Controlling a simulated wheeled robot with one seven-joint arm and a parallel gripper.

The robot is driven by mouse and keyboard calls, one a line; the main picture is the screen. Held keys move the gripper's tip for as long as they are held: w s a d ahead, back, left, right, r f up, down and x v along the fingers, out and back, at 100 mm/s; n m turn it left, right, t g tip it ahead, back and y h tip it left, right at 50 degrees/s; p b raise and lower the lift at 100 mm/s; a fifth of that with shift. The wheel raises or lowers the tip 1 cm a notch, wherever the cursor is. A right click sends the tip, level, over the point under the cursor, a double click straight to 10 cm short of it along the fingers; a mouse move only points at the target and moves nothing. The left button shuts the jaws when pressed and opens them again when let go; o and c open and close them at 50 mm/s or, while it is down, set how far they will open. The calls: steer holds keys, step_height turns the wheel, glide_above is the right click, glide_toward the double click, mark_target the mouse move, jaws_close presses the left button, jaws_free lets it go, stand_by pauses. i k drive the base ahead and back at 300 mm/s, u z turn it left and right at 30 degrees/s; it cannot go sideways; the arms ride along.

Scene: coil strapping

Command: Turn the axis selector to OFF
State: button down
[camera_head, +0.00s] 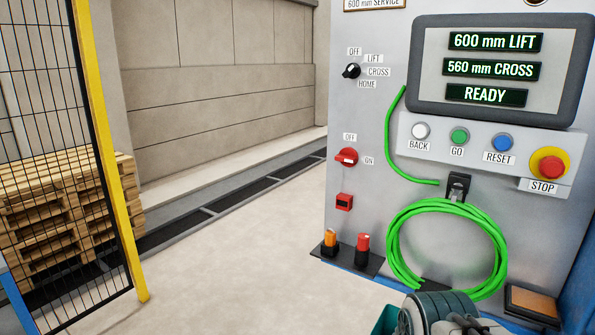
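The axis selector (351,71) is a small black rotary knob on the upper left of the grey control cabinet (362,120). The labels OFF, LIFT, CROSS and HOME stand around it, with OFF above it. Its pale pointer mark is too small to read surely. The display (494,68) reads 600 mm LIFT, 560 mm CROSS and READY. A dark rounded part at the bottom edge looks like part of my arm, low in front of the cabinet and well apart from the selector. No gripper fingers can be made out.
A red OFF/ON switch (346,157) sits below the selector. BACK, GO, RESET and a red STOP button (548,167) line the panel. A green hose coil (447,247) hangs low on the cabinet. A yellow-framed mesh fence (110,150) stands left; the floor between is clear.

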mark_target(352, 71)
steer(key=z, duration=1)
steer(key=k, duration=0.25)
steer(key=u, duration=2.35)
steer(key=i, duration=2.2)
steer(key=z, duration=0.1)
